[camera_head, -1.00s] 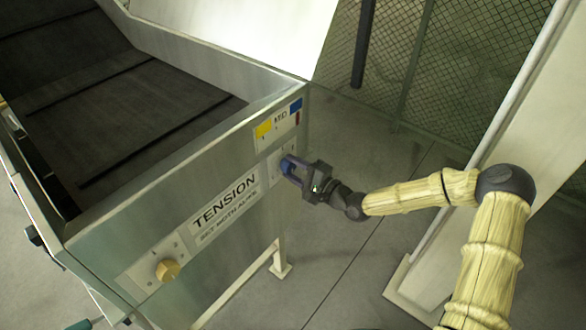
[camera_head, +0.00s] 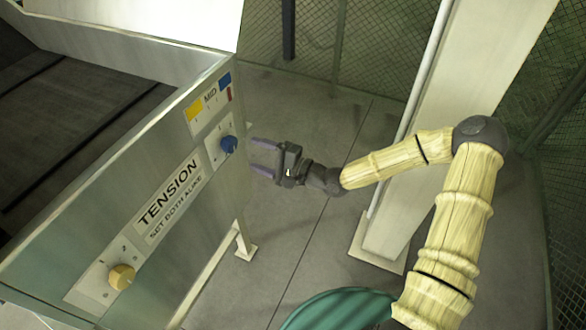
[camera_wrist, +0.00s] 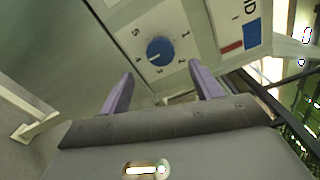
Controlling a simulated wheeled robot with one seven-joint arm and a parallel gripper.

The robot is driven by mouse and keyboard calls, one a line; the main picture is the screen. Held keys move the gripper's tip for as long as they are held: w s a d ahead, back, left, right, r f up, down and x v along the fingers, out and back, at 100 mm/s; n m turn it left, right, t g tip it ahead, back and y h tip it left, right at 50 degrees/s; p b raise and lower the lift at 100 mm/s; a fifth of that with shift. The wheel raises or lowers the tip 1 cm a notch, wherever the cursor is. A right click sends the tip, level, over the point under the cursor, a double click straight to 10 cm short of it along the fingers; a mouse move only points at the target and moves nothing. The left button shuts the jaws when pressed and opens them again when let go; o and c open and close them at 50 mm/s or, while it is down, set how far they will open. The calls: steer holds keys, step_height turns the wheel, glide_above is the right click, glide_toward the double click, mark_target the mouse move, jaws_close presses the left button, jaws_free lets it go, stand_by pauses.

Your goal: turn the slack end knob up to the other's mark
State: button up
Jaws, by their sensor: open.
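The blue knob (camera_head: 228,144) sits on a pale scale plate near the right end of the grey metal panel. It also shows in the wrist view (camera_wrist: 160,51), with a small light mark toward its lower left. In the wrist view the fingertips (camera_wrist: 160,74) straddle the knob's line.
A sign reading TENSION, SET BOTH ALIKE (camera_head: 170,197) lies between the knobs. A MID plate (camera_head: 208,105) with yellow, blue and red patches is above the blue knob. A pale post (camera_head: 440,120) stands behind my arm. A green rounded thing (camera_head: 340,312) is at the bottom.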

steer(key=b+v, duration=0.1)
steer(key=v, duration=0.8)
steer(key=shift+s+d, duration=0.15)
steer(key=shift+d, duration=0.2)
steer(key=shift+f, duration=0.1)
steer(key=s+d+f+n+g+h, duration=0.45)
steer(key=d+f+h, duration=0.35)
steer(key=f+h, duration=0.25)
steer(key=s+d+r+n+h, duration=0.1)
steer(key=s+d+r+h, duration=0.2)
steer(key=r, duration=0.4)
steer(key=s+d+r+n+h+p, duration=0.1)
steer(key=s+d+r+n+h, duration=0.1)
steer(key=s+d+r, duration=0.3)
steer(key=shift+s+d+r+h, duration=0.3)
steer(key=shift+d+r+h, duration=0.2)
steer(key=shift+r, duration=0.45)
